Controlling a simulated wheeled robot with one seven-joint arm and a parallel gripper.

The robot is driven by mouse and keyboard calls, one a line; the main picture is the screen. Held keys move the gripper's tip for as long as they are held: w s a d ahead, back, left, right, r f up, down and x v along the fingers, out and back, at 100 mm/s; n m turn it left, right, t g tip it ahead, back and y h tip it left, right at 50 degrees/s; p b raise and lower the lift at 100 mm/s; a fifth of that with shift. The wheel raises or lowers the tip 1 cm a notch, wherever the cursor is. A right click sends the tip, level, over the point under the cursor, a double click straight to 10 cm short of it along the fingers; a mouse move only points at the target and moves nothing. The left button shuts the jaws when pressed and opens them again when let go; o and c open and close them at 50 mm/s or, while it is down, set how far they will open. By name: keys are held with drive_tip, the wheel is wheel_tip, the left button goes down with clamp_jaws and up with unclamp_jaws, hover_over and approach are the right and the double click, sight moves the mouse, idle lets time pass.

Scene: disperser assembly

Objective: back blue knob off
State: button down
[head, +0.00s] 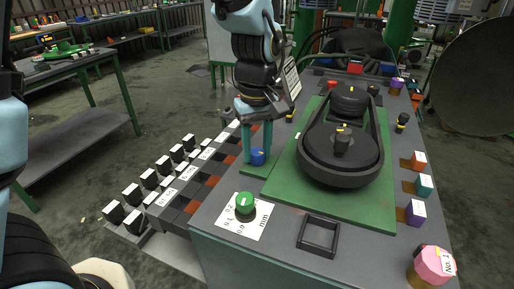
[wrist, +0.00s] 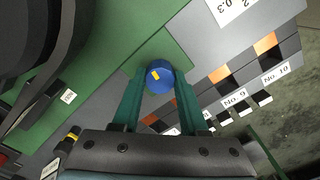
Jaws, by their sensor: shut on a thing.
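The blue knob (head: 257,156) stands on a green plate at the left side of the machine top. It has a yellow mark on its top, which shows in the wrist view (wrist: 160,76). My gripper (head: 260,150) points down at the knob, with one finger on each side of it. In the wrist view my gripper (wrist: 158,85) is shut on the knob, which sits between the green fingertips. Part of the knob is hidden by the fingers in the head view.
A green knob (head: 244,202) stands on a white scale label in front. A black belt-and-pulley unit (head: 342,150) lies close to the right. An empty dark square frame (head: 319,236) and a pink knob (head: 433,265) are nearer. Black-and-white blocks (head: 150,180) line the left side.

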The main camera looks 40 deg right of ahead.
sight(257, 151)
drive_tip(key=shift+c, duration=2.2)
unclamp_jaws()
drive_tip(key=shift+r, duration=0.1)
wheel_tip(257, 151, up, 11)
drive_tip(key=b, duration=0.1)
drive_tip(key=shift+f, duration=0.2)
drive_tip(key=w+a+f, duration=0.3)
drive_tip(key=w+a, duration=0.5)
drive_tip(key=a, duration=0.1)
drive_tip(key=w+a+f, duration=0.1)
drive_tip(key=a+f, duration=0.1)
drive_tip(key=a, duration=0.6)
drive_tip(key=w+a+f+n+t, duration=0.1)
drive_tip(key=w+a+f, duration=0.1)
drive_tip(key=a, duration=0.7)
drive_tip(key=w+a+f, duration=0.2)
drive_tip(key=a+f, duration=0.2)
drive_tip(key=a, duration=0.5)
drive_tip(key=shift+t, duration=0.3)
